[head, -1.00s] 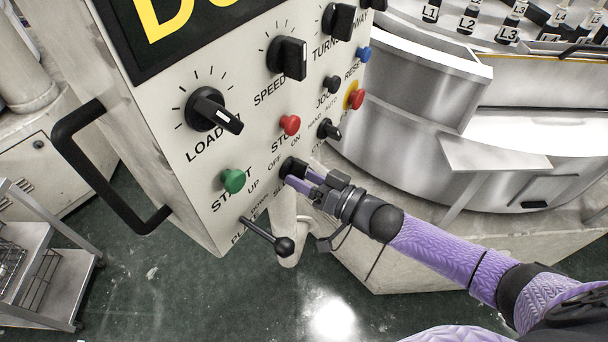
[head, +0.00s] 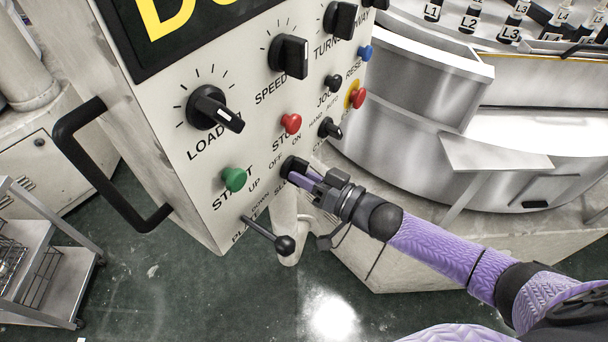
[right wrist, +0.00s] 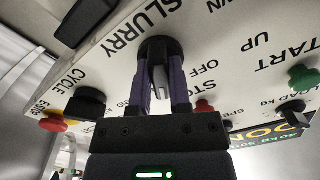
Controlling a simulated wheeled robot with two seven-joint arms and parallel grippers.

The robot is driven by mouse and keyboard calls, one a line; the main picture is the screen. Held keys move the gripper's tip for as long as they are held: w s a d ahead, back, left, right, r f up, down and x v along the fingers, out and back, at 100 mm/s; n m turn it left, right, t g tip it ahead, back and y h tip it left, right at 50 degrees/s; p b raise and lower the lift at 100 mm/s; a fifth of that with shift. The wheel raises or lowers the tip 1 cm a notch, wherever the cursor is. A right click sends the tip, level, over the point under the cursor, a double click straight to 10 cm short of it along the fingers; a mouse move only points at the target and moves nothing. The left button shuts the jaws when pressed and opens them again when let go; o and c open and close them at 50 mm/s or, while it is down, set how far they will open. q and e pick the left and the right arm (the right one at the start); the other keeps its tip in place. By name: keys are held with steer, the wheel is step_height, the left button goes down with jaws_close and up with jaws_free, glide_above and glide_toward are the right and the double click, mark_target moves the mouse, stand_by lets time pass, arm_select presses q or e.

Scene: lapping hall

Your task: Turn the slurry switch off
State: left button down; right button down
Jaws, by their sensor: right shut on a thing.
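The slurry switch (head: 291,165) is a black round knob low on the pale control panel, near the OFF and ON labels. In the right wrist view its black base (right wrist: 158,46) and a grey lever show between my fingers. My right gripper (head: 297,174) is shut on the switch, with one purple finger on each side of the lever (right wrist: 159,80). The fingers hide part of the knob in the head view, so its exact pointing is hard to read there. My left gripper is not in view.
Close by on the panel (head: 185,160) are the green start button (head: 234,179), red stop button (head: 291,123), black cycle switch (head: 329,129) and a red emergency button (head: 356,97). A black lever (head: 270,238) sticks out below, and a black handle (head: 105,165) is at left.

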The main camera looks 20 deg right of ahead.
steer(key=n, duration=0.6)
steer(key=shift+d, duration=0.1)
steer(key=n, duration=0.5)
steer(key=shift+w, duration=0.15)
steer(key=shift+n, duration=0.4)
steer(key=c, duration=0.6)
jaws_free()
steer(key=shift+o, duration=0.2)
steer(key=v, duration=1)
steer(key=shift+b, duration=0.3)
